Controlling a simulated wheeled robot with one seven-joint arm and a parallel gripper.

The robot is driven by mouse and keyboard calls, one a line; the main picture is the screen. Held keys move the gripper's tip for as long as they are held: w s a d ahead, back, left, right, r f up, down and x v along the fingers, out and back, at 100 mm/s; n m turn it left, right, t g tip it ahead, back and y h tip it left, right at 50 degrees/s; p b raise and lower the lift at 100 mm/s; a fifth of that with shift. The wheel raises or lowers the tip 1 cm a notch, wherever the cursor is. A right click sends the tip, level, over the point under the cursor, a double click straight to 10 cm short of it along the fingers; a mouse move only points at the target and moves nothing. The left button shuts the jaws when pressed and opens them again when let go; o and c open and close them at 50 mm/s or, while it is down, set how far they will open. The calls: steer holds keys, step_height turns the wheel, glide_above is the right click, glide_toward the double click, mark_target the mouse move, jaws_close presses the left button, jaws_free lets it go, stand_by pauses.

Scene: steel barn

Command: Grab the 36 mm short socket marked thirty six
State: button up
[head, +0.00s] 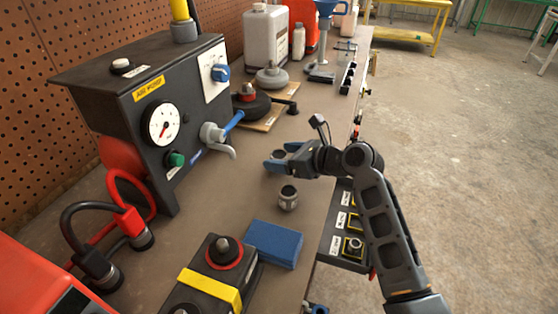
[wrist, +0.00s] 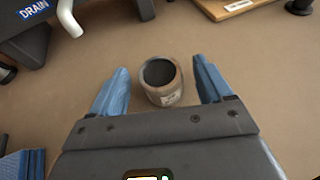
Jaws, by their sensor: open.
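My gripper (head: 278,158) is over the bench, with its blue fingers apart. In the wrist view, a short grey-brown socket (wrist: 160,82) stands upright between the two fingers (wrist: 162,92), with a gap on each side. Its dark open end faces up. A small pale label shows on its near side, too small to read. In the head view this socket (head: 278,155) is mostly hidden by the fingers. Another short metal socket (head: 288,199) stands upright on the bench, on the near side of my gripper. I cannot read any marking on it.
A blue block (head: 273,243) and a dark device with a yellow band (head: 212,285) stand nearer. The gauge box (head: 165,110) with its drain valve (head: 216,138) is to the left. A board (head: 262,118) with a dark round part lies beyond.

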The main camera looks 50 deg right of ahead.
steer(key=shift+c, duration=0.3)
steer(key=c, duration=1.2)
steer(key=shift+c, duration=0.3)
steer(key=shift+r, duration=0.15)
